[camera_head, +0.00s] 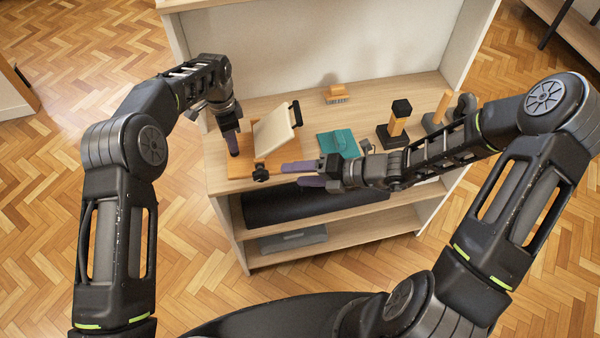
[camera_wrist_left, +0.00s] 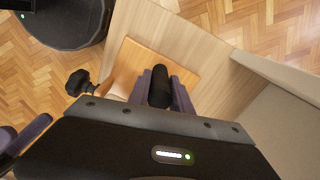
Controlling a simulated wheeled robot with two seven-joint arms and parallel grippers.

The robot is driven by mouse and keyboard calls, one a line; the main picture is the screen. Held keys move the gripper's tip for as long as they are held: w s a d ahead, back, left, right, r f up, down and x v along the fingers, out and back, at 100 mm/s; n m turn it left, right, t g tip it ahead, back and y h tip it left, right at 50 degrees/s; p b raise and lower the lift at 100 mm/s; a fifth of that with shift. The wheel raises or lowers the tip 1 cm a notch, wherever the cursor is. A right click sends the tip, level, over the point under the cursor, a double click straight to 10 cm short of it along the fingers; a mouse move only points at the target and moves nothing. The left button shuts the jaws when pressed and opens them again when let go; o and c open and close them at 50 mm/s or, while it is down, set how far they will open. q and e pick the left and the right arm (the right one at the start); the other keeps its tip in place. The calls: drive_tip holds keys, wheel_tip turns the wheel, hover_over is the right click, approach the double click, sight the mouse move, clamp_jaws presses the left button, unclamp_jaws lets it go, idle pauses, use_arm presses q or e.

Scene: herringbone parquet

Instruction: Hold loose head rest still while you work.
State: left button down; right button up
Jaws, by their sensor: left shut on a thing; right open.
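The head rest is a tilted cream panel (camera_head: 273,130) on an orange wooden base (camera_head: 239,168), near the left end of the shelf top. It has a black knob (camera_head: 261,173) at its front and a black bar at the panel's upper right. The base (camera_wrist_left: 130,58) and knob (camera_wrist_left: 79,83) also show in the left wrist view. My left gripper (camera_head: 233,150) points down at the base's left side, its purple fingers shut on a black rounded part (camera_wrist_left: 159,85) of the head rest. My right gripper (camera_head: 300,174) is open and empty, its fingers pointing left just right of the knob.
A dark roll (camera_head: 290,206) and a grey box (camera_head: 293,240) are on lower shelves. The shelf's back panel rises behind.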

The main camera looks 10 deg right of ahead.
use_arm(q)
drive_tip(key=c, duration=1.1)
unclamp_jaws()
wheel_tip(320, 180, up, 12)
